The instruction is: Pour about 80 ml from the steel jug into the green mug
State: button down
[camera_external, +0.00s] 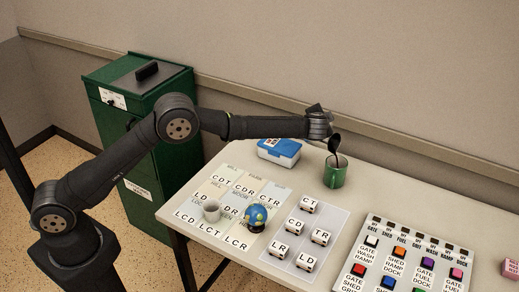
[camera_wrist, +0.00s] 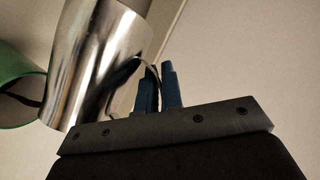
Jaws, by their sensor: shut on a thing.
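The steel jug (camera_wrist: 98,65) is tilted in the wrist view, its mouth toward the green mug (camera_wrist: 22,88) at the left edge. In the external view the jug (camera_external: 335,140) looks dark and small, just above the green mug (camera_external: 335,172), which stands upright on the table. A thin dark stream runs from the jug's lip down toward the mug. My gripper (camera_wrist: 158,88) is shut on the jug's handle. In the external view my gripper (camera_external: 321,124) is at the jug, above the mug's left side. The liquid level inside the mug cannot be made out.
A blue-lidded box (camera_external: 279,150) stands left of the mug. A green cabinet (camera_external: 150,150) stands behind the arm.

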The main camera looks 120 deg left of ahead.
jog(key=shift+w+r, duration=0.1)
jog(key=shift+w, duration=0.05)
jog(key=shift+n+t+h, duration=0.3)
jog(key=shift+n+t, duration=0.1)
jog(key=shift+n, duration=0.1)
jog(key=s, duration=0.1)
jog(key=s+f, duration=0.1)
jog(key=s+a, duration=0.1)
jog(key=shift+s+a+f, duration=0.1)
jog(key=shift+s+f, duration=0.1)
jog(key=shift+s, duration=0.2)
jog(key=shift+s+f+n+t+h, duration=0.1)
jog(key=shift+f+n+t+h, duration=0.25)
jog(key=shift+f, duration=0.25)
jog(key=shift+w+f, duration=0.15)
jog(key=shift+w, duration=0.05)
jog(key=shift+s+a+f+n+t+h+b, duration=0.15)
jog(key=shift+s+f+n+t+h, duration=0.15)
jog(key=shift+f+t, duration=0.2)
jog(key=shift+s+a+f+n+t+h+b, duration=0.15)
jog(key=shift+s+f+t, duration=0.15)
jog(key=shift+f, duration=0.25)
jog(key=s+a+f+n+t+h+b, duration=0.2)
jog(key=s+f+n+t+b, duration=0.1)
jog(key=t, duration=0.4)
jog(key=shift+s+a+f+n+h+b, duration=0.2)
jog(key=shift+s+n+h+b, duration=0.2)
jog(key=shift+s+n+b, duration=0.7)
dwell(0.4)
